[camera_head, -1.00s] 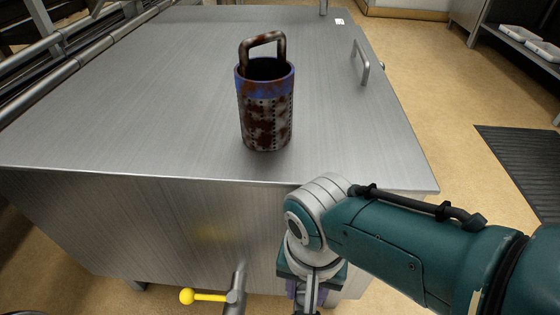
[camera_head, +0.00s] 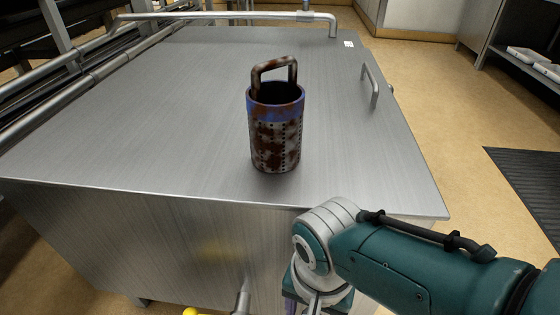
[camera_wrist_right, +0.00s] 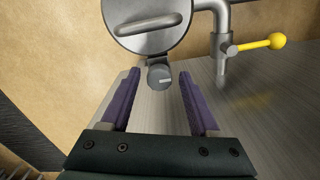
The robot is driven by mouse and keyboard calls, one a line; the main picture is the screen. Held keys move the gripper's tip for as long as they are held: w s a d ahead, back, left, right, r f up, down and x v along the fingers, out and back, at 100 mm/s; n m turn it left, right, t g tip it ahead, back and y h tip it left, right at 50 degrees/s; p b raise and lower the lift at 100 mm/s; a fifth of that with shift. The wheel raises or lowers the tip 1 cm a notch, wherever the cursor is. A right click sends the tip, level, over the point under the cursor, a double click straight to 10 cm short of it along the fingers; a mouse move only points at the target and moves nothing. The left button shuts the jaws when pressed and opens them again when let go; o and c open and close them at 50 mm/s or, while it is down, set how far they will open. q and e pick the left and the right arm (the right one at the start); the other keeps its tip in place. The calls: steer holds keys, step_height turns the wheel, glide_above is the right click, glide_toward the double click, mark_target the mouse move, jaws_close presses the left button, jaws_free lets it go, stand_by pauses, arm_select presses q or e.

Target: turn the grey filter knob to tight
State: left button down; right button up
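The grey filter knob (camera_wrist_right: 159,76) shows in the right wrist view as a small round knob with a pale bar mark on its face. It sits below a large round metal housing (camera_wrist_right: 148,20). My right gripper (camera_wrist_right: 158,84) is open, with its two purple fingers on either side of the knob in the picture. I cannot tell whether the fingertips reach past the knob, and no contact shows. In the head view the knob is hidden, and only the top of my right gripper shows at the bottom edge. My left gripper is not in view.
A steel pipe (camera_wrist_right: 222,50) with a yellow-ended lever (camera_wrist_right: 276,41) stands to the right of the knob in the wrist view. A rusty perforated basket (camera_head: 276,135) stands on the steel top (camera_head: 150,130). A bar handle (camera_head: 371,88) is at its right edge.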

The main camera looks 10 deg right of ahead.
steer(key=shift+o, duration=0.2)
step_height(320, 180, up, 10)
steer(key=p, duration=0.9)
steer(key=s+d+r+n+t+p, duration=0.1)
steer(key=s+d+r+n+p, duration=0.25)
steer(key=r+p, duration=1.05)
steer(key=s+d+r+n+t+p, duration=0.2)
steer(key=s+r+p, duration=0.5)
steer(key=r, duration=1.3)
steer(key=s+d+r+n+t+p, duration=0.1)
steer(key=s+d+r+n+p, duration=0.2)
steer(key=r+p, duration=1.2)
step_height(320, 180, up, 38)
steer(key=w+d+p, duration=0.1)
steer(key=p, duration=3.4)
steer(key=shift+w+d+r, duration=0.15)
steer(key=shift+r, duration=0.1)
